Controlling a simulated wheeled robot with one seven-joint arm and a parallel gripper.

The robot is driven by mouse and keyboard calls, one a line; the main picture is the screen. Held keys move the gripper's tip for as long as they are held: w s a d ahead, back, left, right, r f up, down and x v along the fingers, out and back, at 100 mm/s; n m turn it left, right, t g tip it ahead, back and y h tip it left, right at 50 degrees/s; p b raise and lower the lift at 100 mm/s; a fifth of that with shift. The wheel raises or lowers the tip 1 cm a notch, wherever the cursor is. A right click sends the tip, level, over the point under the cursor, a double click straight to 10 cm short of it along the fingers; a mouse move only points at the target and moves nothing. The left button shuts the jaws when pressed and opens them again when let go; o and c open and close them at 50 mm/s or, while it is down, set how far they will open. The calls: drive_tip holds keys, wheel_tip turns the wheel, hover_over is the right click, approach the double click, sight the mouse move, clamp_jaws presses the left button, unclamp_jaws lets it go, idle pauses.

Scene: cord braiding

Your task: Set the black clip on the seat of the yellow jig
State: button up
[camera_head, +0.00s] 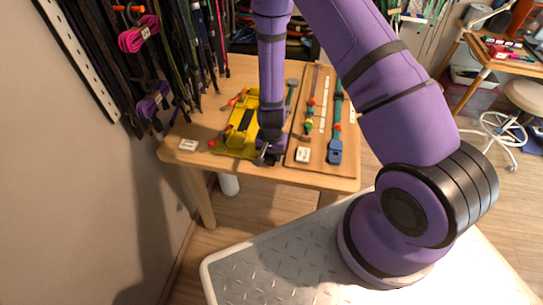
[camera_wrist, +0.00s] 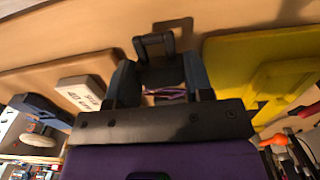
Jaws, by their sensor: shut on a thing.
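The yellow jig (camera_head: 238,140) lies on the wooden table, left of my gripper (camera_head: 266,154) in the head view. In the wrist view the jig (camera_wrist: 232,52) fills the right side. My gripper (camera_wrist: 160,75) is shut on the black clip (camera_wrist: 154,37), which shows as a dark frame at the fingertips. The clip is beside the jig, apart from it in the wrist view; its height over the table is hard to tell. A purple strip (camera_wrist: 166,93) shows between the fingers. My arm hides part of the jig, and I cannot make out its seat.
Right of the gripper, a wooden board (camera_head: 318,159) holds a teal strap with a blue buckle (camera_head: 335,152), a beaded cord and a white card (camera_head: 303,155). Another white card (camera_head: 188,145) lies at the table's left. Cords (camera_head: 160,100) hang on the left wall.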

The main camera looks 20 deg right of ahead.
drive_tip(key=shift+r, duration=1.75)
drive_tip(key=shift+w+a, duration=1.35)
drive_tip(key=shift+a, duration=0.55)
drive_tip(key=shift+w+a, duration=1.4)
drive_tip(key=shift+a, duration=0.45)
drive_tip(key=shift+w+a, duration=1.35)
drive_tip(key=shift+a, duration=0.55)
drive_tip(key=shift+w+d, duration=1)
drive_tip(key=shift+w, duration=0.3)
drive_tip(key=shift+w+d, duration=0.95)
drive_tip(key=shift+w, duration=0.35)
drive_tip(key=shift+f, duration=0.35)
